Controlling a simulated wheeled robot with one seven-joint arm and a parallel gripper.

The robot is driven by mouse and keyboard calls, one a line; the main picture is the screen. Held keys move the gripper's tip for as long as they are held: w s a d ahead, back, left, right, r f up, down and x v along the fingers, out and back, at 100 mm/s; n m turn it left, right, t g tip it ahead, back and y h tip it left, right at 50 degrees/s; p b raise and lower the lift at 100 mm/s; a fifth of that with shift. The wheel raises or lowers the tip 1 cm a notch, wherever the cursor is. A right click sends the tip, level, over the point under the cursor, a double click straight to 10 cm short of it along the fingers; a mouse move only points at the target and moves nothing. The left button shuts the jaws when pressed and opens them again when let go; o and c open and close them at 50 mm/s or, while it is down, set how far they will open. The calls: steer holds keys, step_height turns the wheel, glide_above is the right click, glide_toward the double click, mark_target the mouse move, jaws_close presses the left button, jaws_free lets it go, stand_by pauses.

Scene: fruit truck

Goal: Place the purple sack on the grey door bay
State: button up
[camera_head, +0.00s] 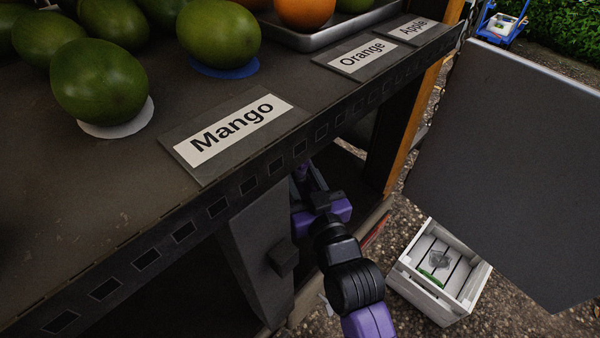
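My arm reaches from the bottom of the picture into the dark space under the fruit shelf. My gripper (307,180) is at its far end, partly in shadow beneath the shelf edge. Its fingertips are too dark and small to show whether they are open or shut. I cannot make out a purple sack for sure; a small purple patch shows by the gripper, but I cannot tell whether it is sack or gripper. A grey door with a block-like handle (265,250) stands under the shelf, just left of my gripper. The bay's inside is mostly hidden in shadow.
The dark shelf (110,190) carries mangoes (100,85), oranges (304,8) and name signs (240,127). A large grey panel (505,170) stands at the right. A white wooden crate (447,308) sits on the gravel. A blue cart (500,22) is far off.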

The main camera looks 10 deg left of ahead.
steer(key=shift+o, duration=0.7)
steer(key=shift+r, duration=0.2)
steer(key=b+v, duration=0.1)
steer(key=v, duration=1.1)
steer(key=shift+b, duration=0.35)
steer(key=s+d+f+m+h, duration=0.3)
steer(key=s+d+f, duration=0.1)
steer(key=s+d, duration=0.5)
steer(key=s+d+f+m+h, duration=0.2)
steer(key=s+d+f+h, duration=0.3)
steer(key=s, duration=0.7)
steer(key=s+d+r+g, duration=0.1)
steer(key=s+d+r, duration=0.3)
steer(key=s, duration=0.5)
steer(key=shift+d, duration=0.8)
